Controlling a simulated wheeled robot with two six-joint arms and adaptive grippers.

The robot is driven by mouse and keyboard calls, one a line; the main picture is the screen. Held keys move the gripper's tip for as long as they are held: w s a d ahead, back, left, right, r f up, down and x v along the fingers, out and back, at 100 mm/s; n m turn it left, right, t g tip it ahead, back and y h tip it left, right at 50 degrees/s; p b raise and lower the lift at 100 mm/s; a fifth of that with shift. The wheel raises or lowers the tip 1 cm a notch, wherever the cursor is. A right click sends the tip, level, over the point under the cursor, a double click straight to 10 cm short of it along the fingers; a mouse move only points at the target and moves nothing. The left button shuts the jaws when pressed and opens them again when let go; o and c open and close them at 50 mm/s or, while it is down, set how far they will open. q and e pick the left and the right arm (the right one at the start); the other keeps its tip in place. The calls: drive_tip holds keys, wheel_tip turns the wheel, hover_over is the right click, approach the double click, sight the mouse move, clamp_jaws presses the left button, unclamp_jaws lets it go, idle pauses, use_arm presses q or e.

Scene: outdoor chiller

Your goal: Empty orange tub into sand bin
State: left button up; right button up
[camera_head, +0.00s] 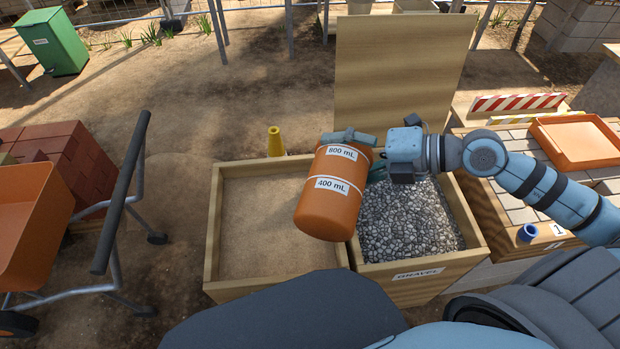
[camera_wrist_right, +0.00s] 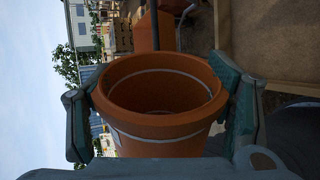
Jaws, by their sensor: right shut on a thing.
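The orange tub (camera_head: 327,205), marked 800 mL and 400 mL, is held in the air by my right gripper (camera_head: 355,140). In the head view it is tilted, its closed end toward the lower left and its mouth hidden. In the right wrist view, the tub (camera_wrist_right: 165,128) sits between the two fingers of my right gripper (camera_wrist_right: 165,100); its mouth faces the camera and I see no contents inside. The sand bin (camera_head: 213,235) holds flat sand-coloured fill. The tub overlaps the border between this bin and the gravel bin in the picture. My left gripper is not in view.
The gravel bin (camera_head: 425,288) adjoins on the right, with a raised wooden panel (camera_head: 400,75) behind. An orange wheelbarrow (camera_head: 25,225) is at left. An orange tray (camera_head: 578,142) and blue cup (camera_head: 527,233) are at right.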

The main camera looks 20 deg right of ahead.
drive_tip(key=w+d+f+n+t+h+b, duration=0.1)
drive_tip(key=w+d+f, duration=0.3)
drive_tip(key=w+f, duration=0.15)
drive_tip(key=w+d+f+n+t+b, duration=0.1)
drive_tip(key=w+d+f, duration=0.2)
drive_tip(key=w+f, duration=0.3)
drive_tip(key=w+a+f+n+g+y+b, duration=0.1)
drive_tip(key=a+f+n+g+y+b, duration=0.15)
drive_tip(key=a+f+n, duration=0.75)
drive_tip(key=a+r+n+t+b, duration=0.1)
drive_tip(key=b, duration=0.1)
drive_tip(key=a+r+n+t+y+b, duration=0.1)
drive_tip(key=n+b, duration=0.1)
drive_tip(key=a+r+n+t+y+b, duration=0.1)
drive_tip(key=a+r+n+b, duration=0.1)
drive_tip(key=shift+w+a, duration=0.1)
drive_tip(key=shift+w, duration=0.25)
drive_tip(key=shift+f, duration=0.1)
